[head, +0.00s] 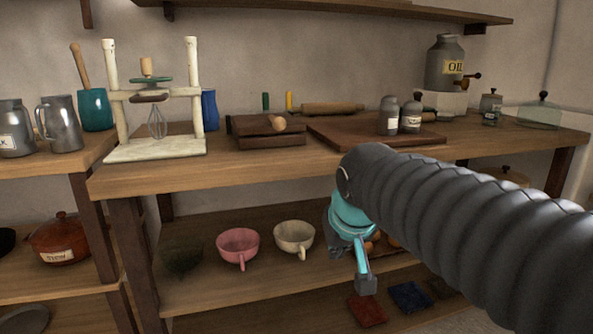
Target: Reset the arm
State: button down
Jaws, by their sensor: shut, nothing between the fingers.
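My arm comes in from the lower right of the head view, a dark ribbed link with a turquoise wrist part. My gripper (366,284) is at its end, pointing down in front of the wooden counter's lower shelf. It looks shut, with nothing held. The arm covers part of the lower shelf and the counter's right front.
The wooden counter (260,167) carries a whisk stand (150,150), a cutting board (345,133), two small jars and an oil canister (444,62). A pink cup (238,245) and a cream cup (294,236) stand on the lower shelf, left of my gripper.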

jog(key=s+d+f+m+p, duration=0.1)
jog(key=s+d+f+p, duration=0.1)
jog(key=s, duration=0.6)
jog(key=s+d+f+m+g+p, duration=0.1)
jog(key=s+d+f, duration=0.3)
jog(key=s, duration=0.5)
jog(key=d+p, duration=0.1)
jog(key=d, duration=0.1)
jog(key=shift+d+f+h, duration=0.3)
jog(key=shift+h, duration=0.1)
jog(key=c, duration=1.9)
grip_release()
